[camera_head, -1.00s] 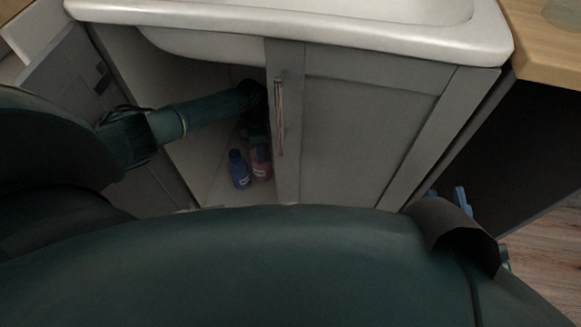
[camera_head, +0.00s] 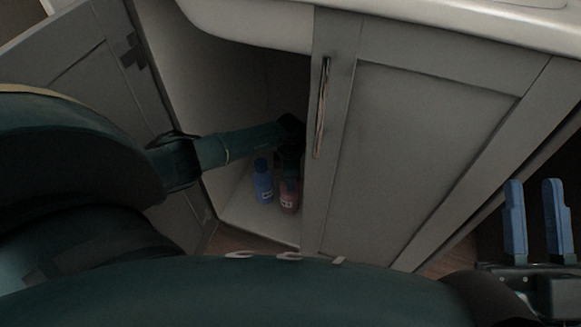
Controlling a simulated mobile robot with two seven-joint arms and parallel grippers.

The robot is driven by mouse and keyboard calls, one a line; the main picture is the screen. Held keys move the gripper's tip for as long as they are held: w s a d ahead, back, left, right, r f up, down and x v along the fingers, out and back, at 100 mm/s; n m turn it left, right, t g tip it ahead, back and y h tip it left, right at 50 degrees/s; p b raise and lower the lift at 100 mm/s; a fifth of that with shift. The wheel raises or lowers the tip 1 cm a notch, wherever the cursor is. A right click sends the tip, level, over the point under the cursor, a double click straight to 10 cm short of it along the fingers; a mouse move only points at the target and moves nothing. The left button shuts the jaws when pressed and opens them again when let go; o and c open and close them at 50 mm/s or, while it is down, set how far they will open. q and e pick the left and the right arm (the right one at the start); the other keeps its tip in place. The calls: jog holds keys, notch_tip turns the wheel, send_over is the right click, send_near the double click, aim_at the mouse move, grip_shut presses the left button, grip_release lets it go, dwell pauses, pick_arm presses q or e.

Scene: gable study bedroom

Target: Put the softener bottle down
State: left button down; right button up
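Two bottles stand upright side by side on the floor of the open cabinet: a blue bottle (camera_head: 263,183) and a pink-red bottle (camera_head: 289,200) with a pale label. I cannot tell from the labels which one is the softener bottle. My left arm reaches into the cabinet from the left. My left gripper (camera_head: 289,168) points down in shadow at the top of the pink-red bottle; its fingers are too dark to show whether they grip it. My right gripper (camera_head: 537,220) is at the lower right, outside the cabinet, its two blue fingers apart and empty.
The left cabinet door (camera_head: 70,85) stands open. The right door (camera_head: 425,150) is shut, its handle (camera_head: 321,105) close to my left forearm's end. The white basin (camera_head: 460,22) is above. Free cabinet floor lies left of the bottles.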

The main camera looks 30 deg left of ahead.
pick_arm(q)
jog(key=c, duration=0.7)
grip_release()
jog(key=shift+r, duration=0.1)
